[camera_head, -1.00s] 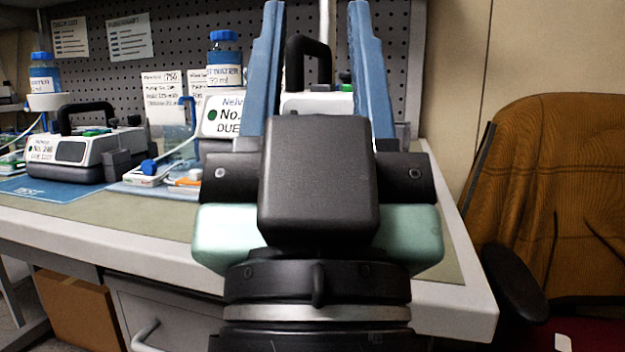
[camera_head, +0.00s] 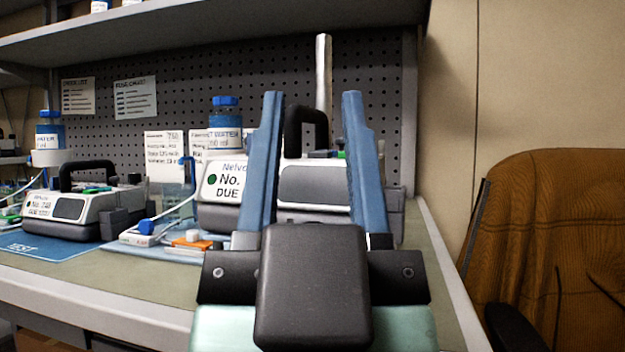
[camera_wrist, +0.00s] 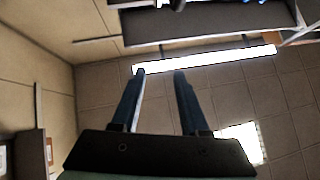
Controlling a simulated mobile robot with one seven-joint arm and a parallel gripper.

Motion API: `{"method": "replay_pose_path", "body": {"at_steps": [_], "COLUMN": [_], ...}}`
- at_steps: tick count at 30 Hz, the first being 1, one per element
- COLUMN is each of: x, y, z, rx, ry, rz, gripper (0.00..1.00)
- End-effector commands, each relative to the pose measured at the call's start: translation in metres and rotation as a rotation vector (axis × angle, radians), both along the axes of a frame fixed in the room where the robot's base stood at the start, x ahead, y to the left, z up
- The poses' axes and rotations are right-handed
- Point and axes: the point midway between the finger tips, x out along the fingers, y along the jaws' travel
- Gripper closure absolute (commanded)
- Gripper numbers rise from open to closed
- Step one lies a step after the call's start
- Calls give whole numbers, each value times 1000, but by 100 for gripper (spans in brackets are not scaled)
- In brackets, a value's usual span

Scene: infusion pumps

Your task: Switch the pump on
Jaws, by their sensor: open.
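An infusion pump (camera_head: 228,193) with a white labelled front, a dark display and a black carry handle stands on the bench behind my gripper. A second pump (camera_head: 70,208) with a similar label stands at the left by a blue mat. My gripper (camera_head: 312,96) is open and empty, its two blue fingers pointing up. It stands in front of the nearer pump and hides part of its front. In the wrist view the fingers (camera_wrist: 159,72) point at the ceiling and no pump shows. I cannot make out a power switch on either pump.
The bench top (camera_head: 120,281) has free room along its front edge. A blue-capped bottle (camera_head: 226,112), white cards and small devices (camera_head: 192,242) stand near the pumps. A shelf (camera_head: 220,22) hangs above. An orange-brown chair (camera_head: 540,230) stands at the right.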

Motion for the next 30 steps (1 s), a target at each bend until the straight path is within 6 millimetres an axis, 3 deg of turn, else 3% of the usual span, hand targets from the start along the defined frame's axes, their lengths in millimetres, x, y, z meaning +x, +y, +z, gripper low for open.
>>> {"method": "replay_pose_path", "body": {"at_steps": [4, 11, 30], "x": [0, 0, 0], "y": [0, 0, 0], "z": [0, 0, 0], "rx": [0, 0, 0], "ry": [0, 0, 0], "rz": [0, 0, 0], "gripper": [58, 99, 100]}}
